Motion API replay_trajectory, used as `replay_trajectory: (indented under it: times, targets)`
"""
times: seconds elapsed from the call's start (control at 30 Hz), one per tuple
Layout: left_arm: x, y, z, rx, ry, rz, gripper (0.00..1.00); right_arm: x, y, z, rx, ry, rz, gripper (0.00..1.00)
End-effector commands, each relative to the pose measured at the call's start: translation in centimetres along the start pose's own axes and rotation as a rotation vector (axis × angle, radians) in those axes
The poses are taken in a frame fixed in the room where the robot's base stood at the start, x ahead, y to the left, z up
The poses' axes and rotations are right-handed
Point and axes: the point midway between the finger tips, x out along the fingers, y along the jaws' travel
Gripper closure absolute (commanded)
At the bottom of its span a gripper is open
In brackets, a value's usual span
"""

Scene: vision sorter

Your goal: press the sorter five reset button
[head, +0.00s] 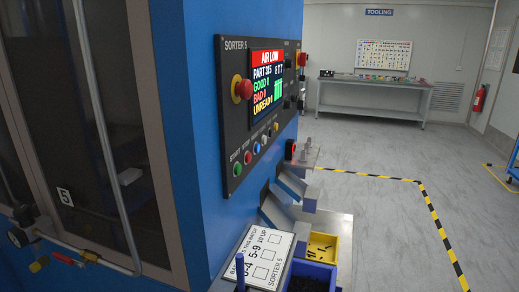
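The sorter five control panel (262,105) is a black board on the blue cabinet side, headed SORTER 5. Its lower edge carries a slanting row of small buttons: a green button (237,169) under START, a red button (247,157) by STOP, then a blue button (256,148) and several paler ones. The label by the blue button is too small to read surely. The screen (267,82) shows AIR LOW in red, with part, good, bad and unread lines. A red emergency knob (242,89) on a yellow collar is left of the screen. Neither gripper is in view.
Below the panel are metal chutes (290,184), a yellow bin (322,247), a blue bin (318,270) and a batch card (268,257). A valve with a gauge (17,237) sits at lower left. Open grey floor lies right, with striped tape (440,228). A bench (372,97) stands behind.

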Motion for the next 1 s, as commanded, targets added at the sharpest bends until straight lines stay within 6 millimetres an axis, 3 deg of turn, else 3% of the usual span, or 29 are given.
replay_trajectory:
  times: [0.4, 1.0]
  targets:
    - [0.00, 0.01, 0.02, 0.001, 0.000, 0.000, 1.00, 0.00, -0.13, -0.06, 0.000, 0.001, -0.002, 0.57]
    - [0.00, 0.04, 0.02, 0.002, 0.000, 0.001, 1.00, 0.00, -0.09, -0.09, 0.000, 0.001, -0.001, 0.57]
